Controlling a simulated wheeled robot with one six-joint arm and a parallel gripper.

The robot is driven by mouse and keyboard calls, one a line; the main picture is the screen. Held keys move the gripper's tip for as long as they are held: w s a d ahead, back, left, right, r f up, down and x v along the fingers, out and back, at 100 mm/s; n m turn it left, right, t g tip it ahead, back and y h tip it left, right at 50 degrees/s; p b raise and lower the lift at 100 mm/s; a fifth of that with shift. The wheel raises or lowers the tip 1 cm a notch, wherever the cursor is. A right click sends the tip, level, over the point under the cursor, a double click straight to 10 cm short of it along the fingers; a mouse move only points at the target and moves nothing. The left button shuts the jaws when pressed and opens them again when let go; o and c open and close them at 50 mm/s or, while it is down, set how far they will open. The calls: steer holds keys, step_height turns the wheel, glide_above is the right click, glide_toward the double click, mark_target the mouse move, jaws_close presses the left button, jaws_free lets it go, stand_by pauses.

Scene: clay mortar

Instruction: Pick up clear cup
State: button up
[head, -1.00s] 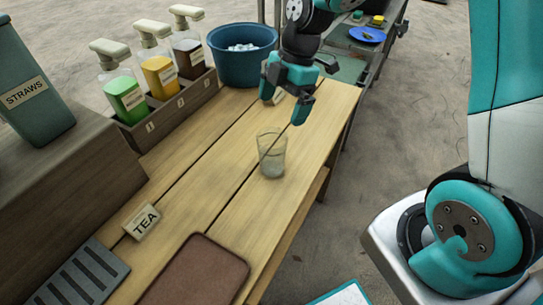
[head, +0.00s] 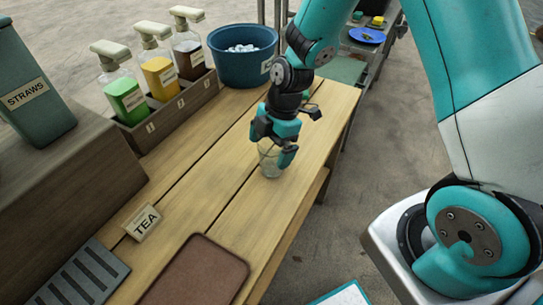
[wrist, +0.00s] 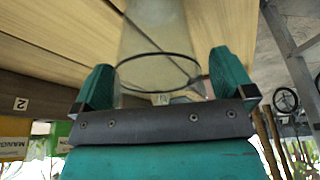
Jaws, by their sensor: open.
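The clear cup (head: 268,168) stands upright on the wooden table (head: 222,222), partly hidden by my gripper in the head view. My gripper (head: 276,152) is open at the cup, with its fingers around the cup's upper part. In the wrist view the cup (wrist: 158,50) lies between the two teal fingers of my gripper (wrist: 165,80), its dark rim close to the palm. A gap shows between the cup and the right finger; the left finger is very near the cup wall.
A blue ice bucket (head: 240,68) stands behind the cup. A rack (head: 172,118) of pump bottles is to the left. A TEA sign (head: 142,222), a brown mat (head: 196,272) and a grey drip tray (head: 84,276) lie in front. The table's right edge is close.

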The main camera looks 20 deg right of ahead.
steer(key=c, duration=1)
steer(key=shift+o, duration=0.2)
steer(key=shift+r, duration=0.1)
